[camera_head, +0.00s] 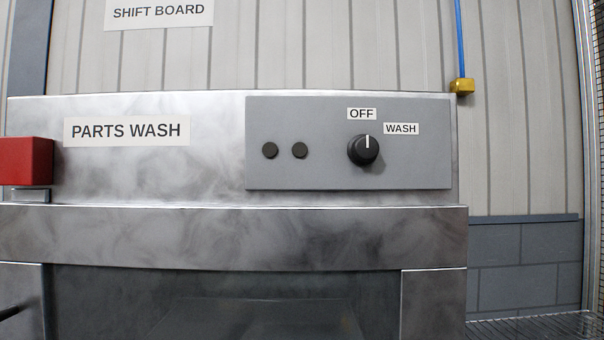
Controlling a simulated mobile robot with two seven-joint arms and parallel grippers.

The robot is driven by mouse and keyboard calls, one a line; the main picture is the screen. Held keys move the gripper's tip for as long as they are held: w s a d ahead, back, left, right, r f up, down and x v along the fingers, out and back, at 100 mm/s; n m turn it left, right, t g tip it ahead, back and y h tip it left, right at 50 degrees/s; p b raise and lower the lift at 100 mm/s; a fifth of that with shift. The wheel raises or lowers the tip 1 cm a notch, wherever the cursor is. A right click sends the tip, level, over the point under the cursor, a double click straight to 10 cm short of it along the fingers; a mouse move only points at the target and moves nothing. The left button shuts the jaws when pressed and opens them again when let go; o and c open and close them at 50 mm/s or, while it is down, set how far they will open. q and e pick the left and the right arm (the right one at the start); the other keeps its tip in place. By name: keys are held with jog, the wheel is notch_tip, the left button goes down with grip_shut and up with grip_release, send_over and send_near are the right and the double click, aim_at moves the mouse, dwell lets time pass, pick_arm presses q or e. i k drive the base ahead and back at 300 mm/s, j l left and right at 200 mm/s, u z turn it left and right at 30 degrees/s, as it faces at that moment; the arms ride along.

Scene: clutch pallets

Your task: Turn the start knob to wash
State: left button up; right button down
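The start knob (363,150) is a round black knob on the grey control panel (220,170) of the metal parts washer. Its white pointer line stands upright, toward the OFF label (361,114) above it. The WASH label (401,129) is up and to the right of the knob. Neither of my grippers shows in the head view, and nothing touches the knob.
Two small dark round lamps or buttons (285,150) sit left of the knob. A red box (26,162) is at the far left. A blue pipe with a brass fitting (462,86) runs down the wall at right. The space before the panel is clear.

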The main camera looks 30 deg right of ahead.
aim_at(362, 149)
jog(key=z, duration=1.3)
